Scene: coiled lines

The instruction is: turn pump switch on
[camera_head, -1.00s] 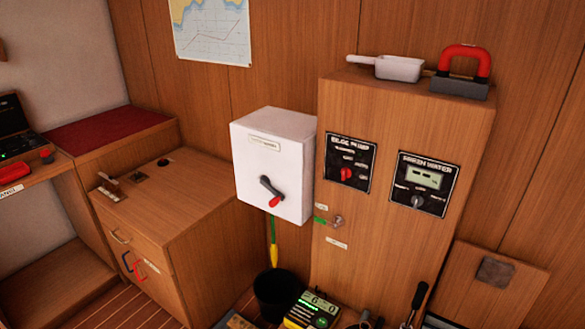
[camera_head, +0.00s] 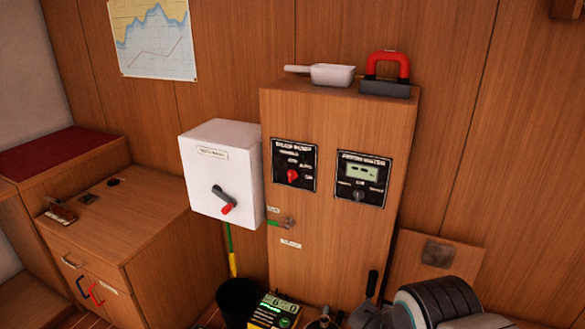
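The bilge pump panel (camera_head: 293,160) is a black plate on the upper front of the wooden cabinet, in the head view. Its red rotary knob (camera_head: 292,176) sits at the middle of the plate, with small blurred position labels around it. Which label the knob points to is too small to tell. My gripper is not seen in this view, and nothing touches the knob.
A white box (camera_head: 220,175) with a red-tipped lever (camera_head: 224,201) hangs left of the cabinet (camera_head: 335,235). A second black panel (camera_head: 362,179) with a grey knob is to the right. A scoop (camera_head: 325,75) and a red-handled block (camera_head: 387,75) lie on top. A black bucket (camera_head: 236,300) stands below.

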